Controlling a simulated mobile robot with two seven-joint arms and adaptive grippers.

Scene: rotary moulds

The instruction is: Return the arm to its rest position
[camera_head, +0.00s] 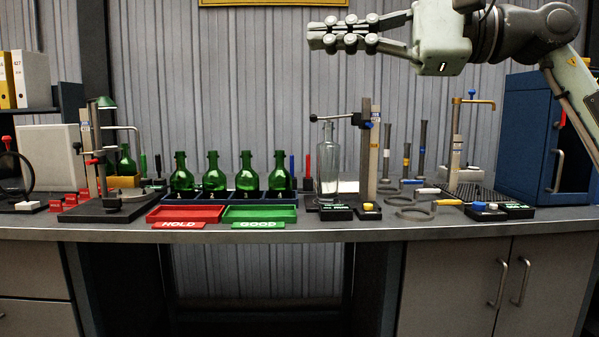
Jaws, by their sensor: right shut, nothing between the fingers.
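My right gripper (318,37) is raised high above the bench at the upper right, its fingers pointing left. Its fingers are shut and hold nothing. It is well clear of everything on the bench. My right arm comes in from the right edge. My left gripper is not in view. Below the right gripper, a clear glass bottle (328,172) stands upright at a gauge stand (369,150) with a horizontal arm over the bottle's top.
Several green bottles (214,178) stand in a dark rack behind a red HOLD tray (185,214) and a green GOOD tray (260,214). Gauge rings (416,213) lie to the right. A blue cabinet (528,140) stands at the right end. The air around the gripper is free.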

